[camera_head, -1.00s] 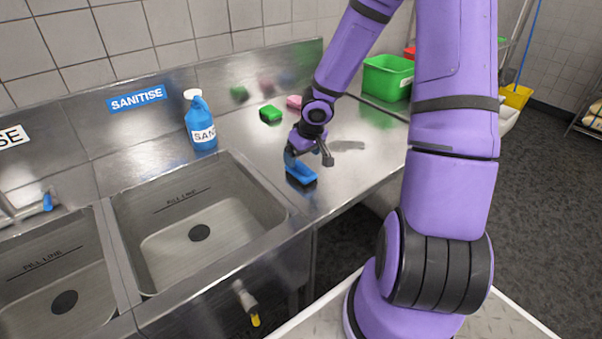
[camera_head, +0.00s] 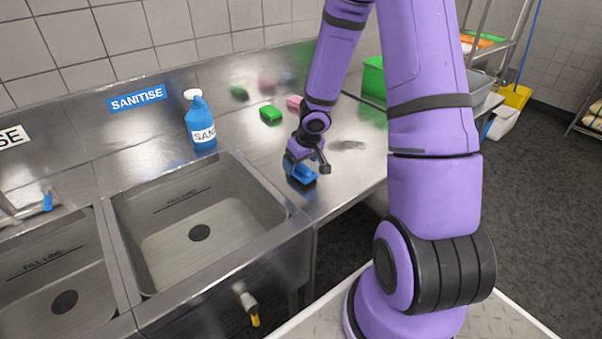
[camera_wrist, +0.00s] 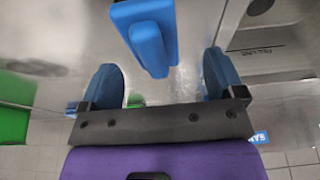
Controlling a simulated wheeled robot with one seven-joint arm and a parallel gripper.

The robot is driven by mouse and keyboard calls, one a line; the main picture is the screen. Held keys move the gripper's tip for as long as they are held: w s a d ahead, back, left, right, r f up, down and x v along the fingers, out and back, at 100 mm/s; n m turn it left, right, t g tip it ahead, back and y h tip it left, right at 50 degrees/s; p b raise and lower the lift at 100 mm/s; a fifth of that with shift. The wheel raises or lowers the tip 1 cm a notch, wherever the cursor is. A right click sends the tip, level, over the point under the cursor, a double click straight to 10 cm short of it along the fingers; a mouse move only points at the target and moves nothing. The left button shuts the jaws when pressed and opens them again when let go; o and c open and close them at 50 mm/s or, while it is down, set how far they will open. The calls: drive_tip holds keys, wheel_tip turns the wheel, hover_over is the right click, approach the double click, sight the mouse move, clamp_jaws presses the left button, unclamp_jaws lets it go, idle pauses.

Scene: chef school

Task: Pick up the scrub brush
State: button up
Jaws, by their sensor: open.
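The blue scrub brush (camera_head: 303,177) lies on the steel counter just right of the sink basin. My gripper (camera_head: 300,161) is right above it and hides part of it in the head view. In the wrist view the brush (camera_wrist: 146,38) is at the top middle, a wider block with a narrower part reaching toward me. My gripper's two blue fingers (camera_wrist: 162,78) are apart, one to each side of the brush's near end. The gap between them is empty of any grip. I cannot tell whether the fingers touch the brush.
A sink basin (camera_head: 200,232) is close on the left. A blue sanitiser bottle (camera_head: 201,122) stands behind it. A green sponge (camera_head: 270,113) and a pink sponge (camera_head: 294,102) lie farther back. A green tub (camera_head: 373,77) is at the back right. The counter's front edge is near the brush.

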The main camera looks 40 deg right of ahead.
sight(301, 164)
drive_tip(key=shift+f, duration=0.1)
drive_tip(key=shift+d+x, duration=0.2)
drive_tip(key=shift+x, duration=0.95)
drive_tip(key=shift+d+x, duration=0.2)
drive_tip(key=shift+x, duration=0.95)
drive_tip(key=shift+w, duration=0.1)
drive_tip(key=c, duration=1)
